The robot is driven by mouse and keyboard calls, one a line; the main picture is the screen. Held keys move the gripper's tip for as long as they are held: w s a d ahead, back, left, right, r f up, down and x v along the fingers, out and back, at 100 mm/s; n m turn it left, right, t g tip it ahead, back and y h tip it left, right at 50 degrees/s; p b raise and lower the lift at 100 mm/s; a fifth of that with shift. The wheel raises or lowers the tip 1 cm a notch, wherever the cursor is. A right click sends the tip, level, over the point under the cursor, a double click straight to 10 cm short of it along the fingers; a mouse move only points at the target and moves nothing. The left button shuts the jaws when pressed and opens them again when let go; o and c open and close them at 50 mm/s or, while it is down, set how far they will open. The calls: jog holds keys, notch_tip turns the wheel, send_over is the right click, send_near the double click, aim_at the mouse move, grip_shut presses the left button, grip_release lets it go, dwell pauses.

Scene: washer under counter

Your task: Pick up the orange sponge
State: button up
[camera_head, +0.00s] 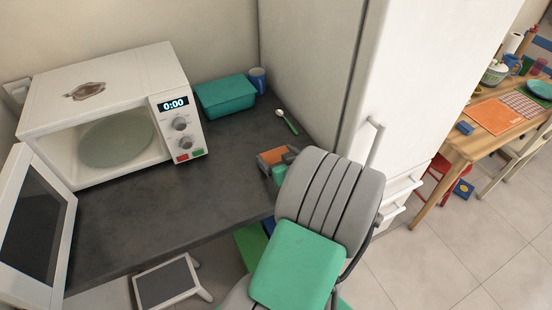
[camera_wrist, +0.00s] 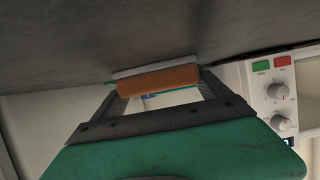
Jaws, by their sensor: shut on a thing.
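The orange sponge (camera_head: 272,157) is at the right part of the dark counter (camera_head: 160,205) in the head view, with a grey layer along one side. My gripper (camera_head: 277,158) is shut on it. In the wrist view the sponge (camera_wrist: 158,79) sits between the two dark fingers of my gripper (camera_wrist: 160,88), close to the counter surface. I cannot tell whether the sponge still touches the counter. My grey and green arm hides the counter's front right edge in the head view.
An open microwave (camera_head: 110,115) stands at the left, its door (camera_head: 35,235) swung outward. A teal container (camera_head: 226,97), a blue mug (camera_head: 258,79) and a green-handled spoon (camera_head: 287,121) are at the back. A white fridge (camera_head: 400,90) stands close on the right.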

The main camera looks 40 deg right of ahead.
aim_at(277, 156)
jog(key=c, duration=0.3)
jog(key=shift+r, duration=0.1)
jog(key=shift+r, duration=0.35)
notch_tip(277, 156, up, 3)
jog(key=shift+s+f+b, duration=0.1)
jog(key=shift+b, duration=0.25)
jog(key=s+a+r, duration=0.2)
jog(key=s+r, duration=0.1)
jog(key=s+a+r, duration=0.3)
jog(key=s, duration=0.1)
jog(key=s+a+r, duration=0.3)
jog(key=s, duration=0.1)
jog(key=shift+s+a+r, duration=0.1)
jog(key=shift+r, duration=0.05)
